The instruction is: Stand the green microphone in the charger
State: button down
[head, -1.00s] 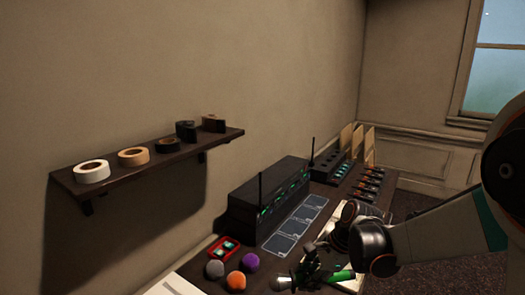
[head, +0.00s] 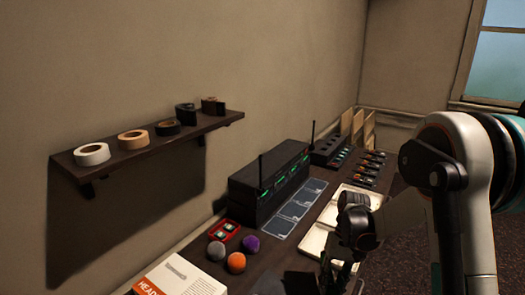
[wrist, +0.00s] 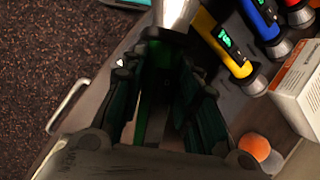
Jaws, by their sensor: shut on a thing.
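The green microphone (wrist: 155,85) is in my gripper (wrist: 165,110) in the wrist view. My gripper is shut around its dark green body, and its silver head (wrist: 178,14) sticks out at the top of the picture. In the head view my gripper (head: 338,276) is low near the bottom edge, over the front of the desk; the microphone cannot be made out there. A black unit with a row of openings and green lights (head: 328,150), which looks like the charger, stands at the far end of the desk, well away from my gripper.
A black receiver with antennas (head: 268,185) stands along the wall. Foam balls, one orange (head: 236,262), and a red tray (head: 225,230) lie at the left. The wrist view shows a yellow microphone (wrist: 222,45), others beside it, and a white box (wrist: 300,85).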

jog(key=shift+d+f, duration=0.1)
dwell(0.4)
jog(key=shift+w+a+r+m, duration=0.15)
jog(key=shift+a+r+m, duration=0.25)
jog(key=shift+m, duration=0.2)
jog(key=w+a+r+m+t, duration=0.1)
jog(key=a+r+m+t, duration=0.3)
jog(key=m, duration=0.7)
jog(key=w+a+r+m+t, duration=0.2)
jog(key=a+r+m+t, duration=0.2)
jog(key=r+m, duration=0.4)
jog(key=shift+a+r+m+t, duration=0.35)
jog(key=shift+a+m, duration=0.55)
jog(key=shift+m, duration=0.8)
notch_tip(320, 180, down, 20)
jog(key=b, duration=0.7)
jog(key=shift+r+b, duration=0.2)
jog(key=shift+b, duration=0.2)
